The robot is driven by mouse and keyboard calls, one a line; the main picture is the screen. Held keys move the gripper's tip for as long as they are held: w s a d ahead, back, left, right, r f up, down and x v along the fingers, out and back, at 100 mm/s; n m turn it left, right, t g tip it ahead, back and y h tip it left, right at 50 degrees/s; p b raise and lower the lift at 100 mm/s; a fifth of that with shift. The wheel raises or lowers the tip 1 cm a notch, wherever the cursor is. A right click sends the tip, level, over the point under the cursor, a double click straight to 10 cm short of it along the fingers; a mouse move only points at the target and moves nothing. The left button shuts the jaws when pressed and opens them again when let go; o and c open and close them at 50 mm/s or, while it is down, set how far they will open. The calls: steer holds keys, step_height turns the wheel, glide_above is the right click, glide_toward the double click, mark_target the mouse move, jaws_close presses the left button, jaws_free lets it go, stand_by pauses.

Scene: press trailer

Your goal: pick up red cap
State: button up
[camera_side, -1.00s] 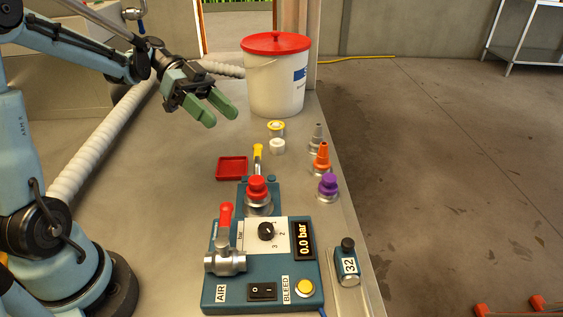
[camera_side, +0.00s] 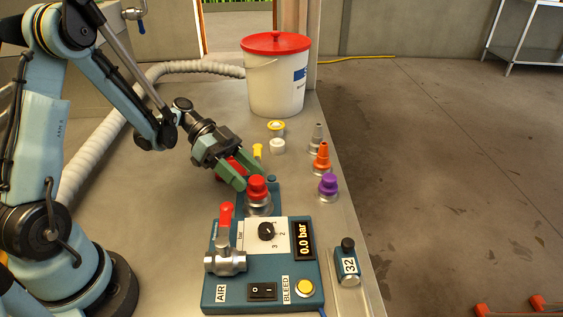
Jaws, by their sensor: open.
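The red cap (camera_side: 257,187) sits upright on a metal seat at the back of the blue press panel. My gripper (camera_side: 251,180), with green fingers, is just behind and to the left of the cap, pointing down toward it. Its fingers are open; one is at the cap's left and the other behind it. Whether either finger touches the cap cannot be told. The gripper partly hides the red tray (camera_side: 224,172) and the yellow-handled lever (camera_side: 258,150) behind it.
The panel (camera_side: 212,298) carries a red-handled valve (camera_side: 225,240), a knob and a pressure display. Purple (camera_side: 327,183), orange (camera_side: 322,156) and grey (camera_side: 318,136) nozzles stand to the right. A white bucket (camera_side: 275,85) stands behind. The bench left of the panel is clear.

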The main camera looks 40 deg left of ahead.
mark_target(264, 189)
steer(key=shift+x, duration=2.8)
steer(key=shift+w+r, duration=0.1)
steer(key=shift+w, duration=0.1)
steer(key=c, duration=0.9)
steer(key=shift+c, duration=0.2)
steer(key=shift+r, duration=0.1)
